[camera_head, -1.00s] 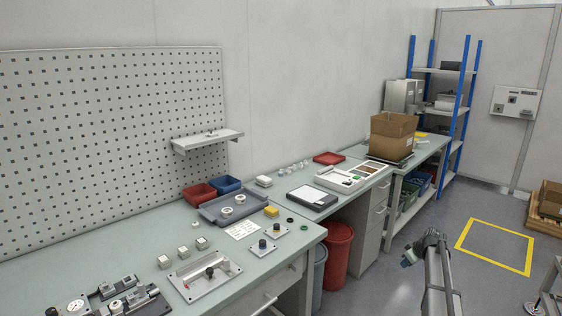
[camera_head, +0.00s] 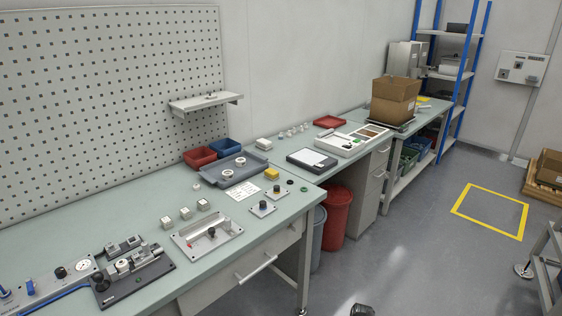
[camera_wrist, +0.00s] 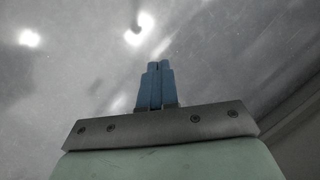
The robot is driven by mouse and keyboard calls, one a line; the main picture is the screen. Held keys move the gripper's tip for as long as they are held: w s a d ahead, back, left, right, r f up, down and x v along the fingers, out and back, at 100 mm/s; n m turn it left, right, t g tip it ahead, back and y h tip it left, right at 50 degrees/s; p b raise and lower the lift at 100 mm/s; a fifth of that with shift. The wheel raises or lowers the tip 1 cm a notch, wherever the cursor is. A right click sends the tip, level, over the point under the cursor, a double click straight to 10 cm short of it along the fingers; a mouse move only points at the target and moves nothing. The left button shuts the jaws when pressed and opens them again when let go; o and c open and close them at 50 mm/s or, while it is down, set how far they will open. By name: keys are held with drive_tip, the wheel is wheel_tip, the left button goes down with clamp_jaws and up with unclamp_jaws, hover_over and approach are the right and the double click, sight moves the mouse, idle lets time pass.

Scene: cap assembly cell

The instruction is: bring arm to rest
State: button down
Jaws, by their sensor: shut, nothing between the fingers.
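My gripper (camera_wrist: 158,66) shows in the wrist view with its two blue fingers side by side and touching. It is shut and nothing is between the fingers. Behind the fingers the wrist view shows only a blurred grey surface with bright glare spots. In the head view, only a small dark piece, probably of my arm, shows at the bottom edge over the grey floor. The fingers cannot be made out there.
The green workbench (camera_head: 120,217) runs along the left with a metal plate fixture (camera_head: 207,235), a blue-grey tray (camera_head: 232,172) and small parts. A red bin (camera_head: 338,212) stands below. A cardboard box (camera_head: 393,100) is farther back. The floor by the yellow square (camera_head: 490,232) is clear.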

drive_tip(key=s+a+f+m+g+h, duration=0.1)
drive_tip(key=s+a+g, duration=0.1)
drive_tip(key=s, duration=1.2)
drive_tip(key=s+a+f+m+g+h, duration=0.1)
drive_tip(key=s+a, duration=0.3)
drive_tip(key=s, duration=1.1)
drive_tip(key=shift+f+g, duration=0.45)
drive_tip(key=shift+g, duration=0.45)
